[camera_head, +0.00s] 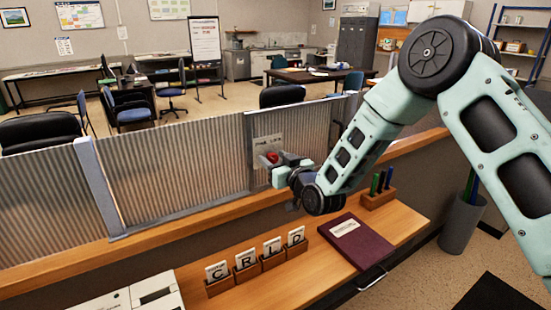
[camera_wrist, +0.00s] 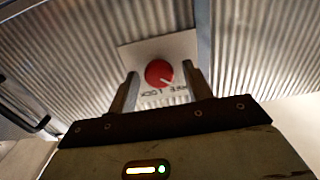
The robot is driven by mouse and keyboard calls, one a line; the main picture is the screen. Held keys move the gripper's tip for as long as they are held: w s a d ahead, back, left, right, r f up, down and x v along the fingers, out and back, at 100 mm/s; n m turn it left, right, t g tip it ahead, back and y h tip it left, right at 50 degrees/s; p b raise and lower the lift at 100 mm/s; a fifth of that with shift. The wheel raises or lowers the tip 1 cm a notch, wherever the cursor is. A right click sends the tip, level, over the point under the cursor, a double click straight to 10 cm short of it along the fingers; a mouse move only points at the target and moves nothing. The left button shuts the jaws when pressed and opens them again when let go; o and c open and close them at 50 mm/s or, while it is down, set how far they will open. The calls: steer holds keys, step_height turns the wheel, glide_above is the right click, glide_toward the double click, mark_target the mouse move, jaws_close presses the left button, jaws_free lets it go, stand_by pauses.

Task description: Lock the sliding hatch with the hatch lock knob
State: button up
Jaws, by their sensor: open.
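The hatch lock knob is a red round knob (camera_wrist: 159,73) with a pale pointer mark, on a light plate (camera_wrist: 190,45) with lettering partly hidden by my fingers. In the head view the red knob (camera_head: 271,157) shows on the ribbed sliding hatch (camera_head: 175,180), near a frame post. My gripper (camera_wrist: 160,84) is open, with one finger on each side of the knob in the wrist view. Whether the fingers touch the knob cannot be told. In the head view my gripper (camera_head: 276,170) is right at the plate and hides part of it.
Below the hatch runs a wooden counter (camera_head: 400,215). It holds lettered card holders (camera_head: 258,258), a dark red binder (camera_head: 355,240), a pen holder (camera_head: 379,198) and a pale device (camera_head: 130,295). A grey bin (camera_head: 462,222) stands at the right. The office lies behind the hatch.

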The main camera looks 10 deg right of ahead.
steer(key=c, duration=0.9)
